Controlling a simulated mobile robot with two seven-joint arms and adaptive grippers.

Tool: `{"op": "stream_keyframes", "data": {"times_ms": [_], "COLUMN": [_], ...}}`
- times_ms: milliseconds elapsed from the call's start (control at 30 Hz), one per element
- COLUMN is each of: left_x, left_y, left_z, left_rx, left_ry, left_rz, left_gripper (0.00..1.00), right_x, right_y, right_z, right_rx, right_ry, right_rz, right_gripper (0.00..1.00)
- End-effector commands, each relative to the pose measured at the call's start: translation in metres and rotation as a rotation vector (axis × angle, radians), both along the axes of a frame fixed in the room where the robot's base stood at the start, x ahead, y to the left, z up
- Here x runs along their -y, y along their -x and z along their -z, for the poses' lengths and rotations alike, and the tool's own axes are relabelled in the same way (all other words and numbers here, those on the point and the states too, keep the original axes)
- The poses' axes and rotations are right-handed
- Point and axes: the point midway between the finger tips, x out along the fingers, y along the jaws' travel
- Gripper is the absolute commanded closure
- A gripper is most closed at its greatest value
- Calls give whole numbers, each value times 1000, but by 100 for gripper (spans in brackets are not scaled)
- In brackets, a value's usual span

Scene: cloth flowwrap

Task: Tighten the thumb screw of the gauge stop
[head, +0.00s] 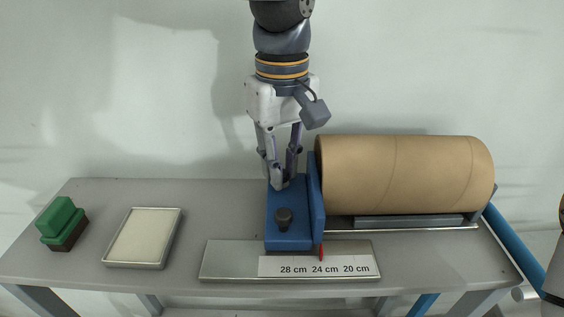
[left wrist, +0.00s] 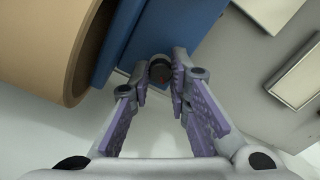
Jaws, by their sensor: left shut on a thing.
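The gauge stop (head: 290,239) is a blue block with an upright plate on its right side, and it also shows in the left wrist view (left wrist: 118,36). A black knob (head: 284,218) stands on its top near the front. My left gripper (head: 281,184) points down at the rear of the block, behind that knob. In the left wrist view, its fingertips (left wrist: 160,66) are shut on a dark round thumb screw head (left wrist: 158,71) with a small red mark. The head view hides this screw head behind the fingers. My right gripper is out of view.
A cardboard tube (head: 410,175) lies close to the right of the stop's plate. A scale strip (head: 320,266) reading 28, 24 and 20 cm lies in front, with a red pointer (head: 321,253) near 24. A pale tray (head: 145,237) and a green-topped block (head: 62,221) sit left.

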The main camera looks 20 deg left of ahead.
Motion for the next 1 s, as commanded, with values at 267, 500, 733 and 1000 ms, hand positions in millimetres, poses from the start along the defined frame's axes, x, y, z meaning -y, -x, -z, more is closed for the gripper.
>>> {"op": "stream_keyframes", "data": {"times_ms": [267,500,733,1000], "left_x": [0,0,0,0], "left_y": [0,0,0,0], "left_z": [1,1,0,0], "left_rx": [-2,-2,-2,0], "left_ry": [-1,-1,0,0], "left_rz": [259,488,706,962], "left_gripper": [100,100,100,100], "right_x": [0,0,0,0], "right_y": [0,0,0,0], "right_z": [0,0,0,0], "right_rx": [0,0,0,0], "right_ry": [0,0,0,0], "right_rz": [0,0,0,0], "right_gripper": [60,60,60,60]}}
